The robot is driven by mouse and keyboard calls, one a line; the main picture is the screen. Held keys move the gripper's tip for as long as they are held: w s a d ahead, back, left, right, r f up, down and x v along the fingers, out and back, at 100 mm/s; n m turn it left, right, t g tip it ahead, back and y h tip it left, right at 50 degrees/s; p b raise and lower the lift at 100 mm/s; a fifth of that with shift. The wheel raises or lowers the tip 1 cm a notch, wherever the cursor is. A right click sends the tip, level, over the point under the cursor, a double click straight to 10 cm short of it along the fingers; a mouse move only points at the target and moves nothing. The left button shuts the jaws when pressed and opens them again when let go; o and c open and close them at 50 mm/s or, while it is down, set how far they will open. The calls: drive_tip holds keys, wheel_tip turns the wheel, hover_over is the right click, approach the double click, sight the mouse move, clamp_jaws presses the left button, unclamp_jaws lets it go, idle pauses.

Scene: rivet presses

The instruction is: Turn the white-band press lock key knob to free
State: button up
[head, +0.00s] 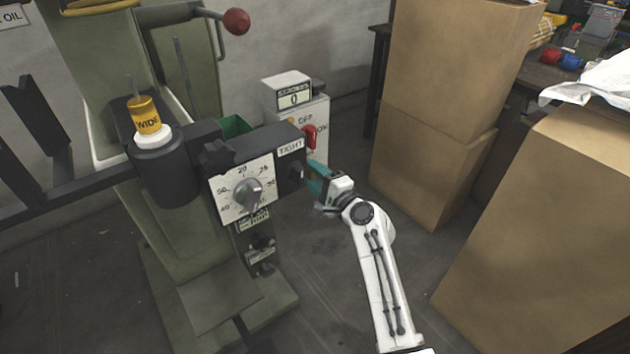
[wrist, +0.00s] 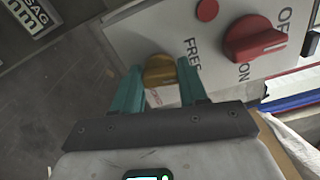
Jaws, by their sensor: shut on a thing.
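The brass-yellow key knob (wrist: 160,70) sits on the grey switch panel (wrist: 135,35) in the wrist view. My gripper (wrist: 160,75) has its teal fingers on either side of the knob and is shut on it. The FREE label (wrist: 193,53) is just right of the knob. A label with red letters lies between the fingers, partly hidden, and I cannot read it fully. In the head view my gripper (head: 319,178) reaches the panel's lower part beside the green press (head: 165,240); the knob is hidden there. A white band (head: 103,150) shows on the press column.
A red OFF/ON switch (wrist: 254,38) is close to the right of the knob. In the head view a black box marked TIGHT (head: 290,150) and a numbered dial (head: 229,196) stand left of my gripper. Cardboard boxes (head: 440,110) stand to the right.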

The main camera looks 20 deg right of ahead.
drive_tip(key=shift+f+n+b, duration=0.15)
drive_tip(key=shift+n+b, duration=0.45)
drive_tip(key=shift+n, duration=0.5)
drive_tip(key=o, duration=1.1)
drive_tip(key=shift+c, duration=0.2)
drive_tip(key=p+v, duration=0.2)
drive_tip(key=v, duration=0.8)
drive_tip(key=shift+s, duration=0.4)
drive_tip(key=shift+d, duration=0.1)
